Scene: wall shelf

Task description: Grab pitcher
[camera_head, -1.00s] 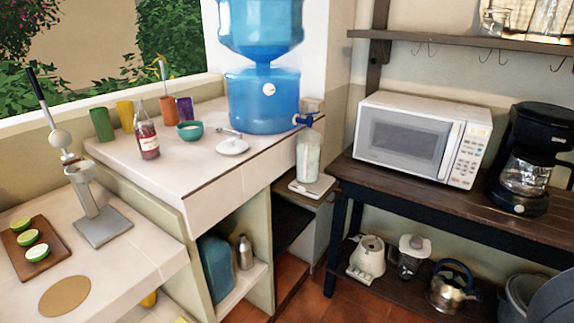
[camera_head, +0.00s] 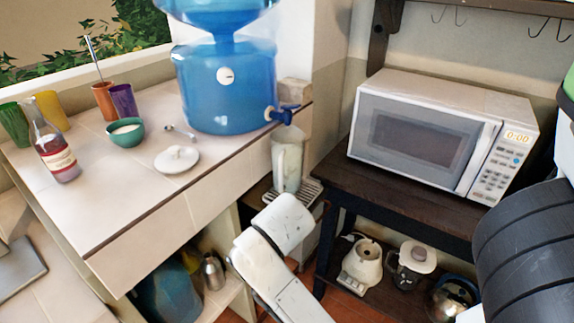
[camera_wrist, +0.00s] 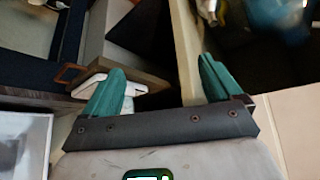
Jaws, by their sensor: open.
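The pitcher (camera_head: 290,163) is pale and translucent. It stands upright under the blue tap of the water dispenser, on a small slatted stand, with its handle on the left in the head view. My pale arm reaches up from the bottom of that view and ends just below the pitcher, hiding part of the stand; the fingers are not visible there. In the wrist view my gripper (camera_wrist: 162,66) is open, its two teal fingers wide apart with nothing held. A whitish object shows behind the left finger; I cannot tell whether it is the pitcher.
The large blue water dispenser (camera_head: 228,85) stands on the tiled counter (camera_head: 120,210), left of the pitcher. The counter also holds a bottle (camera_head: 55,155), cups and a teal bowl (camera_head: 127,132). A microwave (camera_head: 430,135) sits on the dark table at right. A metal bottle (camera_head: 213,271) stands below.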

